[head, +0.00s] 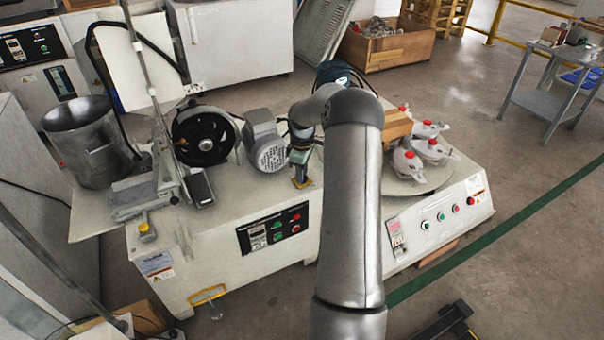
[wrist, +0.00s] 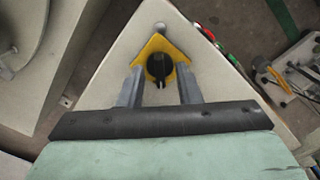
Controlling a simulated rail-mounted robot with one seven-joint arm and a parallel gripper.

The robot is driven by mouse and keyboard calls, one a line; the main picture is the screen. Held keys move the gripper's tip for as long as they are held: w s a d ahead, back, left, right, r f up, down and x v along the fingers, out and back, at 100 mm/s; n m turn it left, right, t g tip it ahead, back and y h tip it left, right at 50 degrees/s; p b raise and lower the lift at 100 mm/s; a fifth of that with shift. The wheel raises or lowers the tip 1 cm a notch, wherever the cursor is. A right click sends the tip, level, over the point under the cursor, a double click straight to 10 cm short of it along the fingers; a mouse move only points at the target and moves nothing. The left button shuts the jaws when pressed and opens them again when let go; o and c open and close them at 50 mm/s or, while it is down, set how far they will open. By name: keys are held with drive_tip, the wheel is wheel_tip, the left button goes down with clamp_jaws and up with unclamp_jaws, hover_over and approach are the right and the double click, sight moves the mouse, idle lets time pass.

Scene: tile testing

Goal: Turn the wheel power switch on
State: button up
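A black rotary switch knob (wrist: 158,68) sits on a yellow plate (wrist: 150,45) on the pale corner of the machine top, in the wrist view. The knob's ridge points roughly along the fingers. My gripper (wrist: 160,73) is open, with one finger on each side of the knob and gaps visible between. Whether the fingers are level with the knob or above it I cannot tell. In the head view my gripper (head: 301,165) points down over the yellow plate (head: 303,183), and the knob is hidden there. The black wheel (head: 203,137) stands left of the grey motor (head: 267,145).
A control panel (head: 272,229) with buttons is on the machine's front. Another yellow switch (head: 146,232) is at its left corner. To the right, a round table (head: 420,176) carries several grey clamps with red knobs. A metal pot (head: 88,145) stands at far left.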

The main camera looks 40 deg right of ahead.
drive_tip(key=shift+c, duration=0.3)
clamp_jaws()
drive_tip(key=shift+m+p, duration=0.35)
drive_tip(key=shift+m, duration=0.05)
drive_tip(key=shift+r+m+p, duration=0.15)
drive_tip(key=shift+m+p, duration=0.6)
drive_tip(key=shift+m, duration=0.25)
drive_tip(key=m+p, duration=0.1)
drive_tip(key=m, duration=0.2)
drive_tip(key=shift+m+p, duration=0.3)
drive_tip(key=shift+p, duration=0.1)
drive_tip(key=m+p, duration=0.2)
drive_tip(key=m, duration=0.4)
drive_tip(key=m+p, duration=0.1)
drive_tip(key=m, duration=0.4)
drive_tip(key=shift+m, duration=0.4)
